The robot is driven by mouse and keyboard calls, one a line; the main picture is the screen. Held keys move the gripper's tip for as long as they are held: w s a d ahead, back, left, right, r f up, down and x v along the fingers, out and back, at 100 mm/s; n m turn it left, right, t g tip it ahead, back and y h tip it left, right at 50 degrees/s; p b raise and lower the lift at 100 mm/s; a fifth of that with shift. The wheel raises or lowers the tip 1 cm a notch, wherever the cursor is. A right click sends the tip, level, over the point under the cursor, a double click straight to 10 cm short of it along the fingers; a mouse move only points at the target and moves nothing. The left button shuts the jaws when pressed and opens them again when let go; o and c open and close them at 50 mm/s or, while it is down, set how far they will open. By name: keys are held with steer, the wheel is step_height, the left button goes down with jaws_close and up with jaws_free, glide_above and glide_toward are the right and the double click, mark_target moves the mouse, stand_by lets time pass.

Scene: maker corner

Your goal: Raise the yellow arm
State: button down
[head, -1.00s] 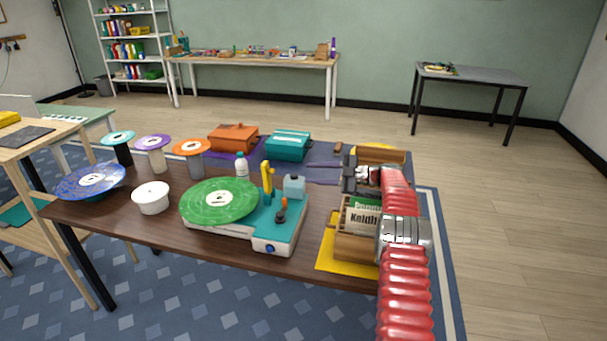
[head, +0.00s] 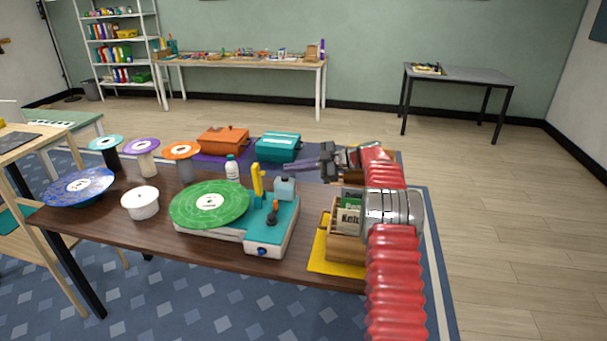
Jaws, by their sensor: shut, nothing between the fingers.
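The yellow arm (head: 257,181) is a short piece standing at the right edge of the green record (head: 209,203). It belongs to a white and teal record player (head: 283,225) in the middle of the brown table. The arm looks upright; whether its tip touches the record cannot be told. My gripper (head: 299,167) is shut and empty. It is to the right of and behind the yellow arm, apart from it, with its dark fingers pointing left.
A pale blue block (head: 285,188) and an orange-topped knob (head: 273,212) stand close right of the yellow arm. A white bottle (head: 231,168) is behind the record. A wooden record crate (head: 345,247) is at right; teal (head: 278,147) and orange (head: 222,141) boxes stand behind.

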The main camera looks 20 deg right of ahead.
steer(key=s+a+r+m+g+h, duration=0.2)
steer(key=s+a+r+m+h, duration=0.15)
steer(key=s+a+r, duration=0.45)
steer(key=s+a+r+m+g+h, duration=0.2)
steer(key=s+a+r+m, duration=0.25)
steer(key=s+a, duration=0.6)
steer(key=s+f+m+h, duration=0.2)
steer(key=s+m, duration=0.1)
steer(key=s, duration=0.7)
steer(key=s+a+f+m+h, duration=0.1)
steer(key=s+f+m+h, duration=0.1)
steer(key=s, duration=0.9)
steer(key=s+a+f+m+t+h, duration=0.1)
steer(key=s+f+m+h, duration=0.1)
steer(key=s, duration=0.9)
steer(key=shift+f+m+h, duration=0.2)
steer(key=shift+m+h, duration=0.25)
steer(key=shift+m, duration=0.75)
